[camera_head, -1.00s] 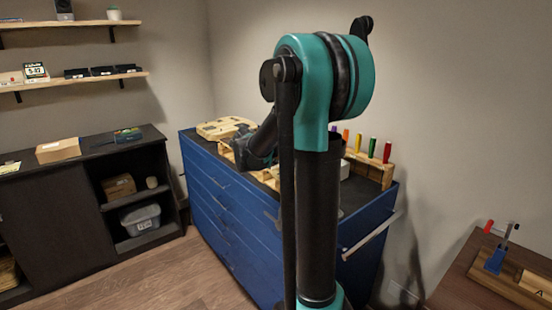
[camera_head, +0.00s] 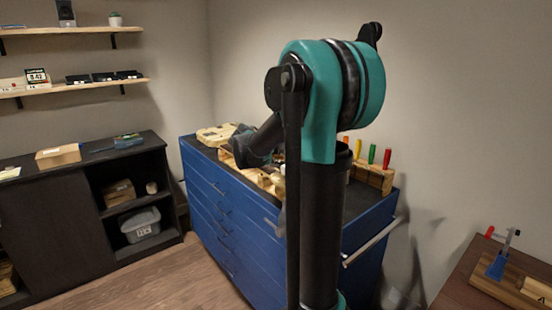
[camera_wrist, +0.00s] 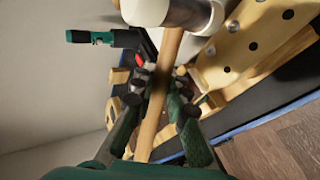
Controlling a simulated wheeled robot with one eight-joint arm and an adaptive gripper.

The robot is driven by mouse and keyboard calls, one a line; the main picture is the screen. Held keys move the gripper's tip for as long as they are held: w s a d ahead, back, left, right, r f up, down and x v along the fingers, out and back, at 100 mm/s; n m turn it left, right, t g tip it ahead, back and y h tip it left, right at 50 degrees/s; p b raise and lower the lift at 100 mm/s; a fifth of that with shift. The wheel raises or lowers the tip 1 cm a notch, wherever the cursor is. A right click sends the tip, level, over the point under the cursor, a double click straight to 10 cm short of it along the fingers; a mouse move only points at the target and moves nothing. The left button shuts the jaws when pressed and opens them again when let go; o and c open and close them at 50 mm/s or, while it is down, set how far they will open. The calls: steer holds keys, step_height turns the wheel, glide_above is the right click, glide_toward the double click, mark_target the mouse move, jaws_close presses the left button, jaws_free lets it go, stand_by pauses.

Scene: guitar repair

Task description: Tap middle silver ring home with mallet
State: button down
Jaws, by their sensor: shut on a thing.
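My gripper (camera_wrist: 160,98) is shut on the wooden handle of the mallet (camera_wrist: 148,135) in the wrist view. The mallet's black and white head (camera_wrist: 145,10) is at the top edge, partly cut off. A pale wooden piece (camera_wrist: 245,60) with dark round holes and small silver rings lies to the right of the mallet. One silver ring (camera_wrist: 211,50) shows near its left edge; I cannot tell whether it is the middle one or how deep it sits. In the head view, the arm's dark end is over the bench, and the mallet cannot be made out.
The blue drawer bench (camera_head: 225,215) carries a pale wooden board (camera_head: 215,134) and a rack of coloured-handled tools (camera_head: 372,165). A dark cabinet (camera_head: 50,225) stands at left and a brown table (camera_head: 465,285) at right. Floor is free in front of the bench.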

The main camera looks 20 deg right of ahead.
step_height(320, 180, down, 4)
steer(key=shift+w+f, duration=0.1)
steer(key=shift+f, duration=0.15)
steer(key=shift+r, duration=2.05)
steer(key=shift+r, duration=2.55)
